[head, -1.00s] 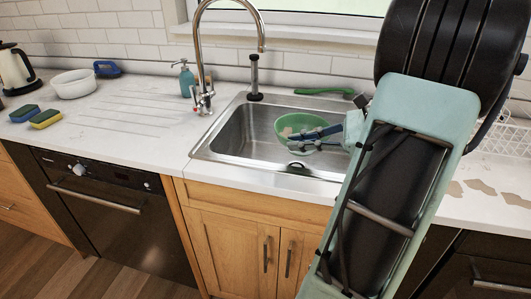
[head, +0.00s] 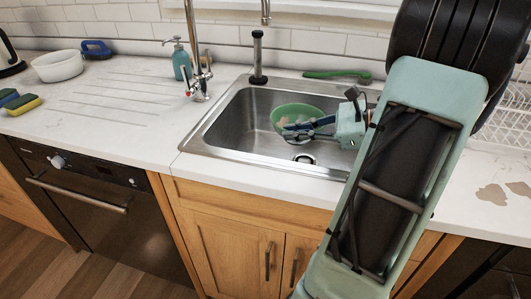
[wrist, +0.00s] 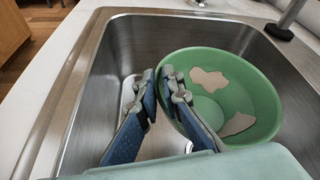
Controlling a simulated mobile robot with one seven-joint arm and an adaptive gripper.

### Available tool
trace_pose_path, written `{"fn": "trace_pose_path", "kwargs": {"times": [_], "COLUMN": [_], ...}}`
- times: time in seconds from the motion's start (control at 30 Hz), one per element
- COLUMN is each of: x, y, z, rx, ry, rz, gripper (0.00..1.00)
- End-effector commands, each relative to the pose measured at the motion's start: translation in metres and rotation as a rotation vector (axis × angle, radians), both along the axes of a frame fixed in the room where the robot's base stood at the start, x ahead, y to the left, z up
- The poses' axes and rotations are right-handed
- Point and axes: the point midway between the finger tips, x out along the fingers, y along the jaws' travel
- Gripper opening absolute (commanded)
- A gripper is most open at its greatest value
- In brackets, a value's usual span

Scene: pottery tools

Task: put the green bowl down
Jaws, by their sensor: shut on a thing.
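The green bowl (head: 298,113) is inside the steel sink, upright or nearly so, with pale beige patches on its inner surface. In the wrist view the bowl (wrist: 262,92) fills the right side. My gripper (head: 288,129) reaches in from the right. Its two blue-and-grey fingers (wrist: 158,82) are shut on the bowl's near-left rim, one inside and one outside. I cannot tell whether the bowl's underside touches the sink floor.
A tall faucet (head: 192,50) and soap bottle (head: 181,62) stand at the back left. A green-handled tool (head: 337,74) lies behind the sink. The left counter has free room.

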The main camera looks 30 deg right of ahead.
Motion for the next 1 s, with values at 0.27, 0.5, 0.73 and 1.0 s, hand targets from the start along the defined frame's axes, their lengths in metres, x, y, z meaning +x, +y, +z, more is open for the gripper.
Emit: {"fn": "trace_pose_path", "kwargs": {"times": [0.27, 0.5, 0.73, 1.0], "x": [0.067, 0.096, 0.105, 0.108], "y": [0.016, 0.022, 0.024, 0.025], "z": [-0.038, -0.072, -0.083, -0.117], "rx": [0.003, 0.0, 0.001, 0.001], "ry": [-0.002, -0.003, -0.002, -0.002], "rz": [0.003, 0.002, 0.001, 0.0], "gripper": [0.0, 0.0, 0.0, 0.0]}}
